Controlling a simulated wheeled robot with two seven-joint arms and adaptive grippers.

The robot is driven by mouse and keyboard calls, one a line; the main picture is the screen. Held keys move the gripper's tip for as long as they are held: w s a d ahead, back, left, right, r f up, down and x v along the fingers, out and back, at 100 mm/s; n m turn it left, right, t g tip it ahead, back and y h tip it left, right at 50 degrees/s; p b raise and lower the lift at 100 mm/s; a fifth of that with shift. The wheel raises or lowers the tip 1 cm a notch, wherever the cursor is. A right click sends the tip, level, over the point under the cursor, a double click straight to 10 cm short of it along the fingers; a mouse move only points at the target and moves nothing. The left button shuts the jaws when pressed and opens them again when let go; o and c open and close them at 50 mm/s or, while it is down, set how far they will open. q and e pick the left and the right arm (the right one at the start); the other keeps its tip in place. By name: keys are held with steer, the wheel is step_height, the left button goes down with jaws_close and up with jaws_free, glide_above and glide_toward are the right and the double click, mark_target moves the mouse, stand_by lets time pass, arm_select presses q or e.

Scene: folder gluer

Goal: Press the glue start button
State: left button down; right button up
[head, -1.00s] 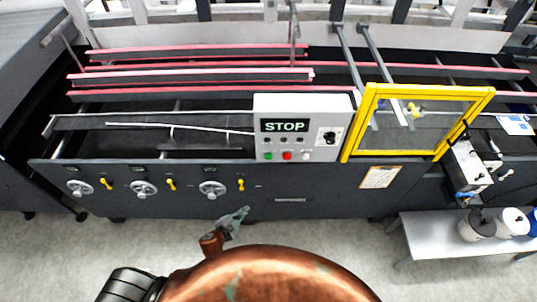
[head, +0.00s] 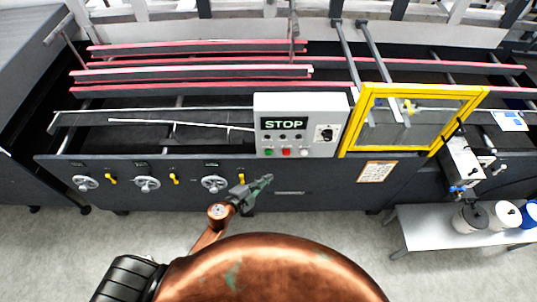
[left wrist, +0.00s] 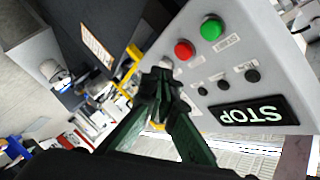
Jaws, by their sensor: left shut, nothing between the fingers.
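The grey control box (head: 325,107) carries a lit STOP display (head: 283,123), small black knobs, and a row with a green button (head: 268,152), a red button (head: 286,152) and a white button (head: 304,152). Their labels are too small to read. My left gripper (head: 268,179) is shut and empty, below the box in the head view. In the left wrist view, its fingertips (left wrist: 160,78) overlap the box beside the red button (left wrist: 184,49) and the green button (left wrist: 211,28). Contact cannot be told. My right gripper is not in view.
A yellow-framed guard (head: 345,135) stands right of the box. Handwheels (head: 147,184) and yellow levers (head: 175,179) line the machine's front at the left. A low bench (head: 410,234) with pots stands at the lower right.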

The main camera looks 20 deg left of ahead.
mark_target(268, 153)
arm_select(q)
steer(key=w+a+b, duration=0.1)
steer(key=w+a, duration=0.1)
steer(key=w, duration=0.6)
steer(key=shift+w+a, duration=0.15)
steer(key=shift+a, duration=0.1)
stand_by(1.3)
steer(key=shift+w+a, duration=0.1)
steer(key=shift+w, duration=0.3)
